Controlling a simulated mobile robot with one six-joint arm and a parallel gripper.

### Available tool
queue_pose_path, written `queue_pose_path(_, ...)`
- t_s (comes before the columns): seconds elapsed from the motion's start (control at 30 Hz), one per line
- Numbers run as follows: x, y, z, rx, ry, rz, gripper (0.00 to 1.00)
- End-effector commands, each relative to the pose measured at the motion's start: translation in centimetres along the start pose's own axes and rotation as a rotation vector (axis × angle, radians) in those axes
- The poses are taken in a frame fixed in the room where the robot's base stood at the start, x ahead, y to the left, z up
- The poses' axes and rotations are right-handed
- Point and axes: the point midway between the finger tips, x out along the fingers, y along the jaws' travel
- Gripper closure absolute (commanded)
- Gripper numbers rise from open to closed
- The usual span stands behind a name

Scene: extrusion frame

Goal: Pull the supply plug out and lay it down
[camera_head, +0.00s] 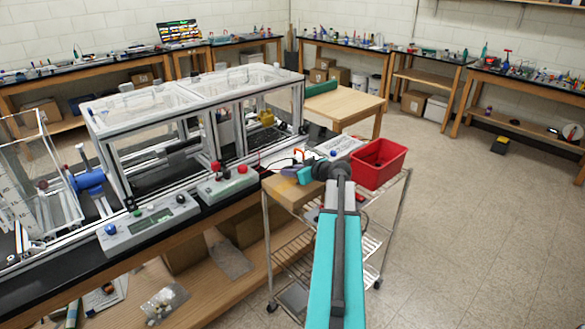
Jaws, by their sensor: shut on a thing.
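My gripper (301,174) is at the end of my teal and grey arm, low over the wooden top of the wire cart. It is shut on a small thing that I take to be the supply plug. The wrist and the small size hide the plug's shape, and I cannot tell whether it is still in a socket. A small orange item and thin dark and red leads show just behind the gripper, near the right end of the extrusion frame (190,82).
A red bin (378,163) stands right of the gripper on the wire cart (402,200). Control boxes with coloured buttons, one a grey box (228,184), line the bench front at left. A wooden table (345,104) stands behind. The floor (480,230) at right is open.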

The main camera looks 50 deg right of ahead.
Motion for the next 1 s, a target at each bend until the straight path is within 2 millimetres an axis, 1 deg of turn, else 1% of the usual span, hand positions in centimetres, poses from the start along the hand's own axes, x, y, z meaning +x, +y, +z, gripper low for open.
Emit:
queue_pose_path(0.33, 1.0, 0.0, 2.1, 0.0, 0.0, 0.0, 1.0)
queue_pose_path(0.6, 1.6, 0.0, 3.4, -0.001, -0.001, 0.0, 1.0)
queue_pose_path(1.0, 1.8, 0.0, 3.8, -0.001, 0.0, 0.0, 1.0)
